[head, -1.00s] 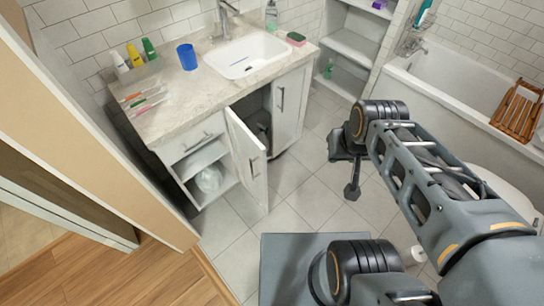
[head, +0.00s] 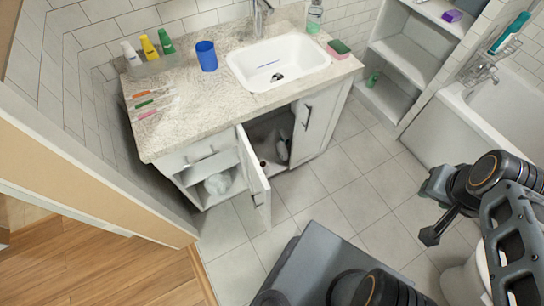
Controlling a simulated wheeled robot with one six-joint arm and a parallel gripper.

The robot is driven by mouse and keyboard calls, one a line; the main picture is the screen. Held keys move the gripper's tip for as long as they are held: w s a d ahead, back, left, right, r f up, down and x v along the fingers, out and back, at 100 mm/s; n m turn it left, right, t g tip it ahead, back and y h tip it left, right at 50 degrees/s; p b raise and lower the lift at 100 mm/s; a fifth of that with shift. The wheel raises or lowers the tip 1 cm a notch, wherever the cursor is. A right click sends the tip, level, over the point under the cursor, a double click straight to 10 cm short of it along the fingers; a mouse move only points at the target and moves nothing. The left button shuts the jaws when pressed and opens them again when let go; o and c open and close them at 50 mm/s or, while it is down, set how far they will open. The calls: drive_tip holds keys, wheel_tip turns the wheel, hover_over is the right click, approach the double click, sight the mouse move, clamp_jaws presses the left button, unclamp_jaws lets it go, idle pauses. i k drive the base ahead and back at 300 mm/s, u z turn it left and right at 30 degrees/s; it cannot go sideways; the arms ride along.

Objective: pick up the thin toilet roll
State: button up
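I cannot make out a thin toilet roll for certain. My gripper (head: 432,236) hangs over the tiled floor at the right, well apart from the vanity. Nothing shows in it, and the spacing of its fingers cannot be seen from here.
The vanity's door (head: 254,176) stands open toward me. A blue cup (head: 206,56), bottles and toothbrushes stand or lie on the counter (head: 190,105) beside the sink (head: 277,64). White shelves (head: 393,66) and a bathtub (head: 476,122) are at right. The tiled floor (head: 335,178) between is clear.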

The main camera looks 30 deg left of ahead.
sight(264, 163)
drive_tip(key=i, duration=1.2)
drive_tip(key=u, duration=2.6)
